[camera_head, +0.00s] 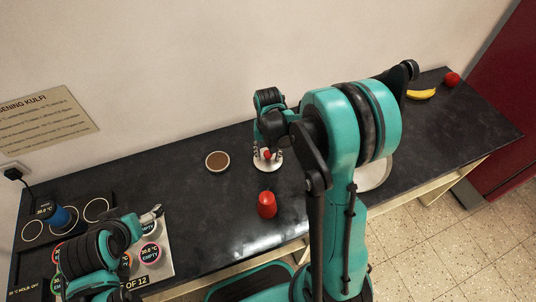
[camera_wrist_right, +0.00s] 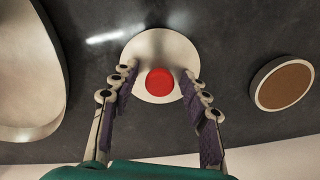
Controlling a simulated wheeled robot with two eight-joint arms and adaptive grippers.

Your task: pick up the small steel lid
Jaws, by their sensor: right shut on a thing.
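The small steel lid (camera_wrist_right: 140,55) is a pale round disc with a red knob (camera_wrist_right: 160,82) at its middle, in the centre of the right wrist view. In the head view the lid (camera_head: 268,164) shows under my right gripper (camera_head: 267,152), partly hidden by it. In the wrist view the right fingers (camera_wrist_right: 160,100) come down on both sides of the knob, and the gripper is shut on the lid. Whether the lid touches the counter is unclear. My left gripper (camera_head: 152,214) is over the labelled board at the left; its opening is too small to judge.
A brown-filled round dish (camera_head: 217,161) stands left of the lid, a red object (camera_head: 267,204) in front. A large pale dish (camera_head: 376,175) is partly behind my right arm. A banana (camera_head: 421,94) and red ball-like item (camera_head: 452,79) lie far right.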

